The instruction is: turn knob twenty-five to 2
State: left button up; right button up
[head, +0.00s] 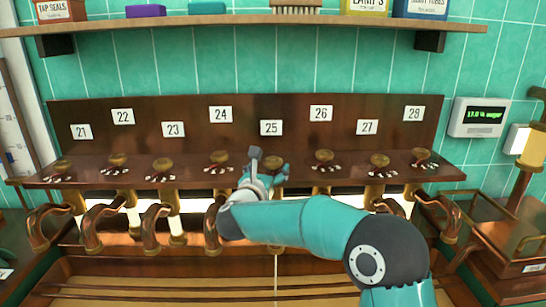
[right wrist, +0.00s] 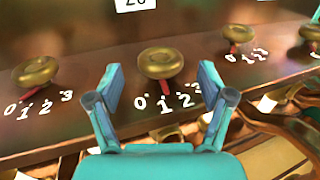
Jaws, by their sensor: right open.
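Knob twenty-five (head: 273,162) is a round brass knob on the dark wooden shelf under the white "25" plate (head: 271,128). My right gripper (head: 265,166) is at this knob and partly covers it in the head view. In the right wrist view the knob (right wrist: 162,63) sits between and slightly beyond the two teal fingers (right wrist: 161,84). They are open and stand apart from it on both sides. Its red pointer (right wrist: 165,87) points down, about at the 1 of the 0 to 3 scale (right wrist: 165,105). My left gripper is not in view.
Neighbouring knobs stand close on either side, under plate 24 (head: 219,156) and plate 26 (head: 323,156). Curved copper pipes (head: 105,218) hang below the shelf front. A display (head: 480,117) is on the tiled wall at right. A wooden shelf (head: 250,19) runs above.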

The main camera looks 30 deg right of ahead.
aim_at(270, 166)
jog(key=shift+p+x, duration=0.45)
jog(key=shift+x, duration=1.55)
jog(key=shift+a, duration=0.1)
jog(key=shift+c, duration=0.3)
